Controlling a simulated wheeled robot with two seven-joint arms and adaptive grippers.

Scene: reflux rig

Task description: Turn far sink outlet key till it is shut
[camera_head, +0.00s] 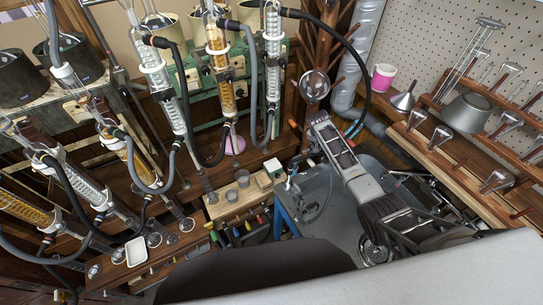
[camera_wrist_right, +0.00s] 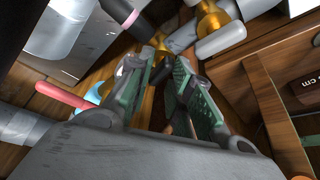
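My right arm comes in from the right of the head view over the grey sink (camera_head: 340,205). Its gripper is hidden there behind the arm's end. In the right wrist view my right gripper (camera_wrist_right: 165,62) has two green-padded fingers, apart by a narrow gap. A small brass fitting (camera_wrist_right: 160,42) shows just beyond the fingertips; I cannot tell whether they touch it. Which is the far sink outlet key is unclear. My left gripper is out of view.
Glass condensers with hoses (camera_head: 222,75) crowd the left and middle. A wooden block with small cups (camera_head: 240,195) stands left of the sink. A wooden rack of funnels (camera_head: 500,140) is at right. A pink cup (camera_head: 382,77) stands behind. A red rod (camera_wrist_right: 62,95) is left of the fingers.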

